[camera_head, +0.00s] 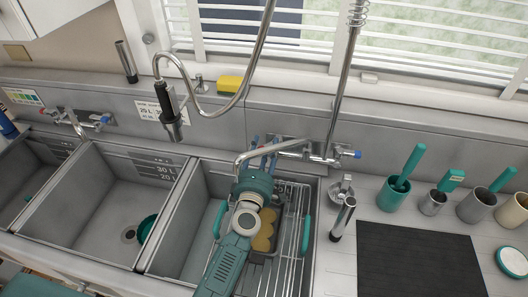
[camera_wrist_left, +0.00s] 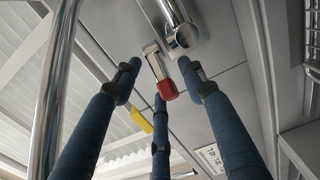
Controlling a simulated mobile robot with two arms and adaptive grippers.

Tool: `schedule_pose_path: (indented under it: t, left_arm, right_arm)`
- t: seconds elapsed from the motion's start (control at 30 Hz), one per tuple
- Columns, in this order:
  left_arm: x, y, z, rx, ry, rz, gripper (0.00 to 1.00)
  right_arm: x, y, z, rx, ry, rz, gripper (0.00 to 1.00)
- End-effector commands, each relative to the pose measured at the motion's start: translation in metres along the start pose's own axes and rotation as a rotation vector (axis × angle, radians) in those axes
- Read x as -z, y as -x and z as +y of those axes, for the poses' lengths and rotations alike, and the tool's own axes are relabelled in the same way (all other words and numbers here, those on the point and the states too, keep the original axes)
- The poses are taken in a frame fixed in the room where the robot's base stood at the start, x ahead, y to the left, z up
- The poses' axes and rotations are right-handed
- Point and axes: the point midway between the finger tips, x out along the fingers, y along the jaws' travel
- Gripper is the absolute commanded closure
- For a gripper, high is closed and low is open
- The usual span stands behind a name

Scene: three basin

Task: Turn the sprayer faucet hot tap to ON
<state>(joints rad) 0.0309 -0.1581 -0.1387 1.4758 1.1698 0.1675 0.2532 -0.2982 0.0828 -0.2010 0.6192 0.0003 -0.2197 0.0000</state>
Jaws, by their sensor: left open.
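The sprayer faucet (camera_head: 318,152) is mounted on the back wall over the right basin, with a tall riser, a hanging spray head (camera_head: 170,112) and a blue-capped cold tap (camera_head: 356,154) on its right. Its left side is partly hidden by my left gripper (camera_head: 264,146) in the head view. The red-capped hot tap (camera_wrist_left: 167,90) shows in the left wrist view, on a short metal lever among the blue fingers of my left gripper (camera_wrist_left: 158,76). The fingers are open and spread around it; I cannot tell whether any touches it. My right gripper is not in view.
A wire rack (camera_head: 290,235) with yellow items sits in the right basin under my arm. A second faucet (camera_head: 72,118) is at the left. Green and grey cups (camera_head: 392,196) stand on the right counter near a black mat (camera_head: 420,262). A yellow sponge (camera_head: 230,85) lies on the ledge.

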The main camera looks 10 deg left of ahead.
Motion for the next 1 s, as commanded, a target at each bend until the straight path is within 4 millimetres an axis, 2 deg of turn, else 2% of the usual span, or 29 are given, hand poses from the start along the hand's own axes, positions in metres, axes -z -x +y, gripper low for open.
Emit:
schedule_pose_path:
  t: [0.17, 0.4, 0.6, 0.8, 1.0]
  left_arm:
    - [0.000, 0.020, -0.002, 0.003, 0.001, 0.000, 0.58]
    - [0.000, 0.071, -0.002, 0.004, -0.001, 0.000, 0.58]
    - [-0.001, 0.105, -0.001, 0.002, -0.001, -0.002, 0.58]
    - [-0.001, 0.119, -0.001, 0.001, 0.000, -0.001, 0.58]
    - [-0.001, 0.120, -0.001, 0.001, 0.000, -0.001, 0.58]
  right_arm:
    - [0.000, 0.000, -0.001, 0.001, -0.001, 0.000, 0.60]
    - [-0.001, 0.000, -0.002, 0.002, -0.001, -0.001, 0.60]
    - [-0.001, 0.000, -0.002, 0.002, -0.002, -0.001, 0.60]
    - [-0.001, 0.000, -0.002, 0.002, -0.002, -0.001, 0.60]
    - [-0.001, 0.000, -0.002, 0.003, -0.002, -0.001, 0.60]
